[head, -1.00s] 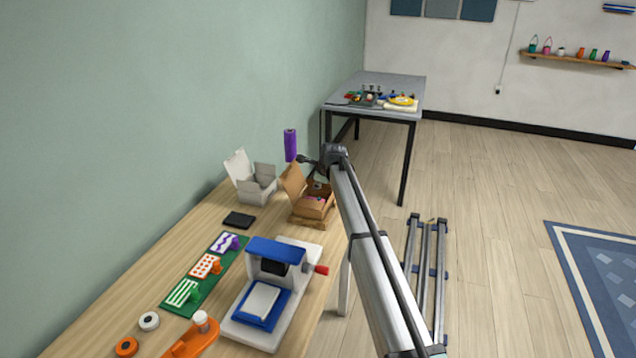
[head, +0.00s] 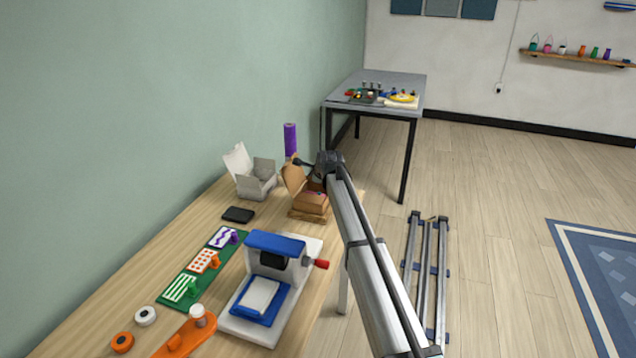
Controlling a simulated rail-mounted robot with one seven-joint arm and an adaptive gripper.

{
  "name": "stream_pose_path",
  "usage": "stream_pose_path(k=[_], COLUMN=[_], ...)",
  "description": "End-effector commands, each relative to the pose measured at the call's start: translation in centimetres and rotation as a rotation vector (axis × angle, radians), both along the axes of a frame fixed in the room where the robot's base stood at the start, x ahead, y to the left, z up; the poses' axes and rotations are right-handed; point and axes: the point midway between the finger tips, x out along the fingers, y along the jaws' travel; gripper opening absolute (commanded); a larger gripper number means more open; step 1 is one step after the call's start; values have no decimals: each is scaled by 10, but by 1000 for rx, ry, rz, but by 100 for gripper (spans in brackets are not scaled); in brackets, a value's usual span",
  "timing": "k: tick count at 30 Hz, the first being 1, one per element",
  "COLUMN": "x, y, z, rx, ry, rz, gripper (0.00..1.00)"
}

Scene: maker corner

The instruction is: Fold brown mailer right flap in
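The brown mailer (head: 311,204) stands on the wooden table near its right edge. Its lid (head: 293,174) is raised at the left. A brown panel shows across the front, and a small pink patch shows inside; which flap is folded is too small to tell. My gripper (head: 309,163) is at the top rear of the mailer, close to the raised lid, with my arm coming in from the lower right. My wrist and arm cover part of the mailer's right side. The fingers are too small and dark to tell if they are open or touching the cardboard.
An open white box (head: 256,184) stands left of the mailer, with a purple roll (head: 290,140) behind. A black slab (head: 238,215), a green board (head: 176,299) and a blue-and-white press (head: 275,245) lie nearer. A grey table (head: 378,80) stands beyond.

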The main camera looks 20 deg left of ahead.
Motion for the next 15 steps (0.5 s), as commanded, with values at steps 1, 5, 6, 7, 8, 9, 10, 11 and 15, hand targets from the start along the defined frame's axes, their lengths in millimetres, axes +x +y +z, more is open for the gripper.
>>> stream_pose_path(k=[1,5,6,7,8,9,10,11,15], x=[-6,-9,-10,-10,-10,-11,-11,-11,-12], y=[-1,-1,-1,-1,-1,-1,-1,-1,-1], z=[-9,-14,-15,-15,-16,-17,-18,-18,-21], rx=[4,10,12,13,14,16,17,18,23], ry=[-38,-145,-176,-196,-218,-245,-264,-282,-357], rz=[2,2,0,0,1,1,1,1,1], gripper=[0,0,0,0,0,0,0,0,0])
